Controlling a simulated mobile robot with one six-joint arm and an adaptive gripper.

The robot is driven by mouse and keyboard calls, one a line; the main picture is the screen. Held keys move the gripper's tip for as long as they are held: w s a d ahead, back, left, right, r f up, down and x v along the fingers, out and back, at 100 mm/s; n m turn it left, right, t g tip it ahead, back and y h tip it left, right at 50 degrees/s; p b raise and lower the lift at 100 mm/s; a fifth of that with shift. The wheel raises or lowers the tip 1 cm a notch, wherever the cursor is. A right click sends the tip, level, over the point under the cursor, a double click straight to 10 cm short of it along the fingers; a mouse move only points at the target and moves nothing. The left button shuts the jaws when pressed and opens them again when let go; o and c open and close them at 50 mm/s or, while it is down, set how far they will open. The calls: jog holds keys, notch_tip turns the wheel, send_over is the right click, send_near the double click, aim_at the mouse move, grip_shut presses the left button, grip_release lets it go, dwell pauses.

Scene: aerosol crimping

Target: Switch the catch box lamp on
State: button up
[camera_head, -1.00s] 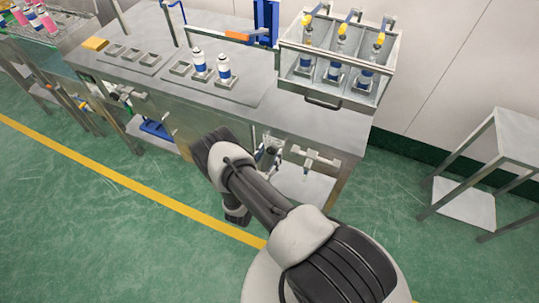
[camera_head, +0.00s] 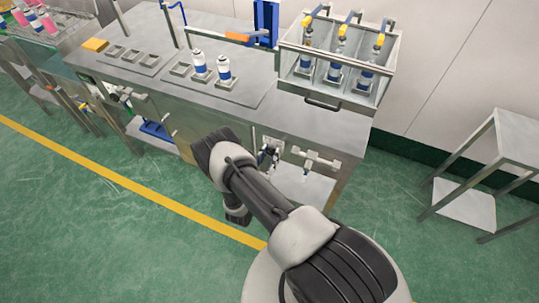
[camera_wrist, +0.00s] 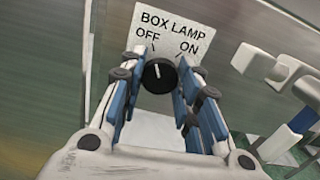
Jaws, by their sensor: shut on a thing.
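In the wrist view a black round knob (camera_wrist: 159,75) sits on a white plate (camera_wrist: 171,30) lettered BOX LAMP, with OFF at left and ON at right. The knob's white line points up and slightly left, toward the OFF mark. My gripper (camera_wrist: 161,80) has its blue-padded fingers on both sides of the knob and is shut on it.
White fittings (camera_head: 316,158) stick out from the bench front right of my gripper. The clear box (camera_head: 325,88) with several bottles stands on the bench top (camera_head: 300,122). A metal side table (camera_head: 515,140) stands at right. The green floor in front is clear.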

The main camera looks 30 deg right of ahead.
dwell(0.3)
jog(key=m, duration=0.5)
jog(key=shift+m+b, duration=0.3)
jog(key=shift+b, duration=0.1)
jog(key=m, duration=0.6)
jog(key=shift+m, duration=0.3)
jog(key=o, duration=1.1)
jog(key=shift+c, duration=0.2)
